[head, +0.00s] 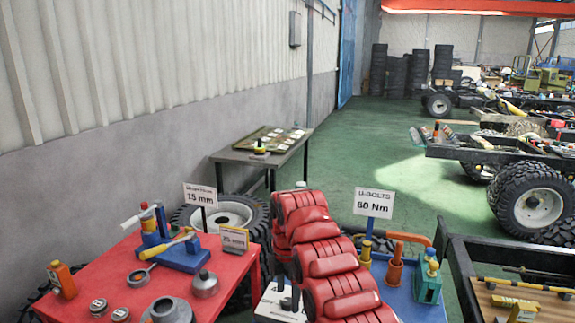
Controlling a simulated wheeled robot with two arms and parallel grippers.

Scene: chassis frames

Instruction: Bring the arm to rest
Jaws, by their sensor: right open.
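My red right arm rises through the bottom middle of the head view, between the red table and the blue surface. My right gripper (284,288) is a dark shape at the left side of this arm, mostly hidden by it. It is open, and I see nothing held in it. It is over or in front of a white box with dark print (272,309); the exact gap cannot be told. My left gripper is not in view.
A blue surface (405,300) at right carries orange clamps and a "U-BOLTS 60 Nm" sign (373,204). A dark-framed bench (480,250) stands at far right.

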